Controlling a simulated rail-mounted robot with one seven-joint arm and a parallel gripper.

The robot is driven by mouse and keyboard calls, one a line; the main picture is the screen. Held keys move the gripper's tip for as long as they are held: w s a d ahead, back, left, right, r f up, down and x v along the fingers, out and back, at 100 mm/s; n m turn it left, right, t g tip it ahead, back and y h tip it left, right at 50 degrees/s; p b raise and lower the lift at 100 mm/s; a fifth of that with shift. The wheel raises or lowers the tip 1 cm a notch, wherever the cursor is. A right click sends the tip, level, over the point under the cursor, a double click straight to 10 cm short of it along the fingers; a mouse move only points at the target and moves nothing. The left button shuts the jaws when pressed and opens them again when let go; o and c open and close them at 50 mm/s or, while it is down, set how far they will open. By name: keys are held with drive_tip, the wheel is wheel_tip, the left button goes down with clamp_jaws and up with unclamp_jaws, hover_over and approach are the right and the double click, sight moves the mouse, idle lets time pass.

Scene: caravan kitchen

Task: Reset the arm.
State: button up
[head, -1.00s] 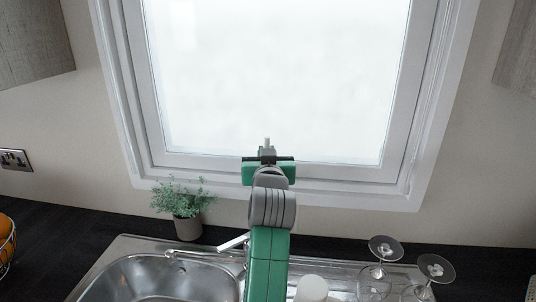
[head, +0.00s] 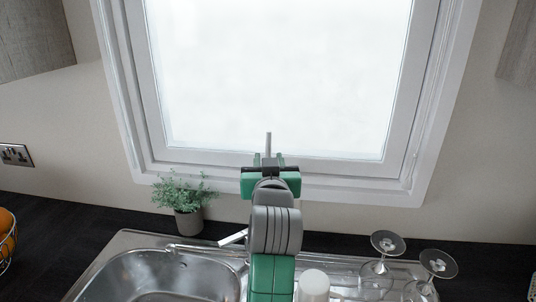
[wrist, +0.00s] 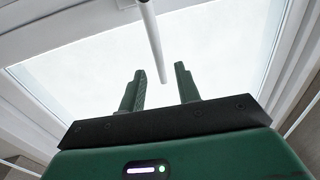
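My gripper (head: 268,158) is in front of the lower part of the window in the head view, at the end of my green and grey arm. In the wrist view my gripper (wrist: 160,68) has its two dark green fingers apart, with nothing held. A pale rod (wrist: 150,38) runs down from the top of the wrist view, and its end shows in the gap between the fingers. The rod (head: 268,143) stands up just above my gripper in the head view. I cannot tell how far it is from the fingertips.
The white-framed window (head: 290,70) fills the back wall. Below are a potted plant (head: 187,205), a steel sink (head: 165,275), a tap (head: 232,238), a white cup-like object (head: 313,285) and upturned wine glasses (head: 386,245). Oranges (head: 6,225) sit at the left edge.

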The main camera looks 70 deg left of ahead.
drive_tip(key=shift+s+d, duration=0.2)
drive_tip(key=shift+d, duration=0.4)
drive_tip(key=shift+r, duration=0.1)
